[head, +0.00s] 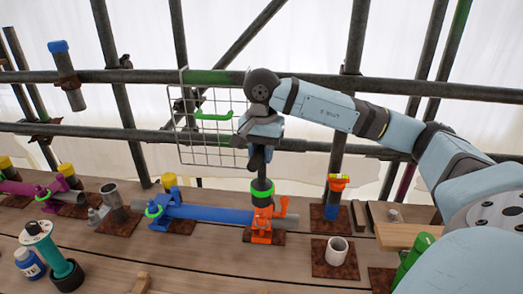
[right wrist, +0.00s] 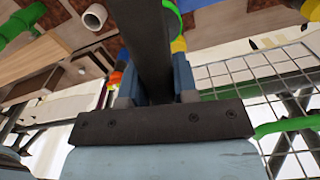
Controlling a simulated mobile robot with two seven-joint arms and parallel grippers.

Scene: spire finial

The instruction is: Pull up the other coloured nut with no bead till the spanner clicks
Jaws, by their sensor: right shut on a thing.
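My right gripper (head: 258,160) points down at the middle of the head view. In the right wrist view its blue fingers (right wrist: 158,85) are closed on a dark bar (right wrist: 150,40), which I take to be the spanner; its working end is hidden. Below the gripper stands a dark post with a green band (head: 262,186), with an orange coupler (head: 264,218) at its foot. A blue coupler (head: 160,210) with a green ring sits to the left, and a purple coupler (head: 52,190) farther left. The nuts and beads are too small to tell apart. My left gripper is out of view.
A wire basket (head: 208,148) with a green piece hangs from the scaffold rails, close left of my gripper.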

